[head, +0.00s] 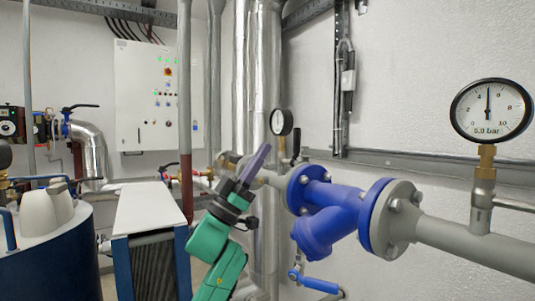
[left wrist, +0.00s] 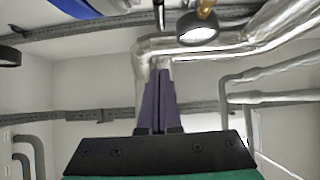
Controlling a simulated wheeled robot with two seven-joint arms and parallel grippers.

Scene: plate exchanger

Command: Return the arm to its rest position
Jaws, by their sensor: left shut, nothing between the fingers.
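My left arm is green and rises from the bottom of the head view. My left gripper (head: 262,152) has dark purple fingers that point up and slightly right. It is just left of the blue strainer valve (head: 325,205) and appears apart from it. In the left wrist view the two fingers (left wrist: 160,72) lie together with nothing between them. Silvery pipes show behind them. My right gripper is in neither view.
A large pressure gauge (head: 491,110) stands on the grey pipe (head: 470,243) at the right. A smaller gauge (head: 282,122) is behind my gripper. A white-topped plate exchanger (head: 149,208) and a blue tank (head: 50,255) stand at the left. A control cabinet (head: 146,95) hangs on the wall.

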